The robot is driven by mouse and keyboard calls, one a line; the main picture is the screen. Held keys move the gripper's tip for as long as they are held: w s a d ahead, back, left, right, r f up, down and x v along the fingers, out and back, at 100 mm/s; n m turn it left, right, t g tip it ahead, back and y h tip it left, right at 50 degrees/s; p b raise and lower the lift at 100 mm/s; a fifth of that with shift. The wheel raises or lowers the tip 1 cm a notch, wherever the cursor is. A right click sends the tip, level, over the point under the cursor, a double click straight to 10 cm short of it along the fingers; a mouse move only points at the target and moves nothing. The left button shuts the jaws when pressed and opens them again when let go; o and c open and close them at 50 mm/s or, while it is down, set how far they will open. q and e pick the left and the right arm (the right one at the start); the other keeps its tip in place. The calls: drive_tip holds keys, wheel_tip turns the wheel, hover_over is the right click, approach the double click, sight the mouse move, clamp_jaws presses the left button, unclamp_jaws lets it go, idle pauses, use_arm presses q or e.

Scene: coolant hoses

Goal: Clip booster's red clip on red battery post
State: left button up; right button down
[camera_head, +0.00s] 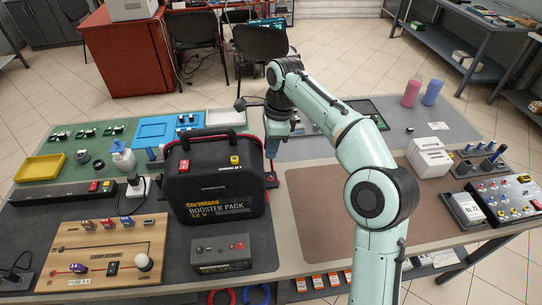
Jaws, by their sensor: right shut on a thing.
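The booster pack (217,190) is a black box with a carry handle and yellow lettering, standing upright on the left half of the bench. A small red part, seemingly the red clip (271,179), shows at the pack's right side, below my right gripper (271,152). My right gripper points down close beside the pack and is shut on this part; the fingertips are small and partly hidden, so the grip itself is hard to make out. I cannot pick out a red battery post with certainty. My left gripper is not in view.
A grey box (222,254) stands before the pack, beside a wooden board (100,240) with switches. The brown mat (310,215) is largely clear. A white block (430,156) stands at right.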

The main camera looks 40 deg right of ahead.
wheel_tip(320, 180, up, 10)
drive_tip(key=p, duration=0.3)
drive_tip(key=shift+f+p, duration=0.2)
drive_tip(key=shift+p, duration=0.1)
drive_tip(key=shift+r+p, duration=0.35)
drive_tip(key=shift+r, duration=0.25)
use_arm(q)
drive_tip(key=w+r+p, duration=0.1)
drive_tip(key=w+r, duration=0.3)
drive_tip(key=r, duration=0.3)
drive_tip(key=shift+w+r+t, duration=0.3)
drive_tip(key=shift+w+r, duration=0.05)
use_arm(e)
drive_tip(key=shift+r, duration=0.9)
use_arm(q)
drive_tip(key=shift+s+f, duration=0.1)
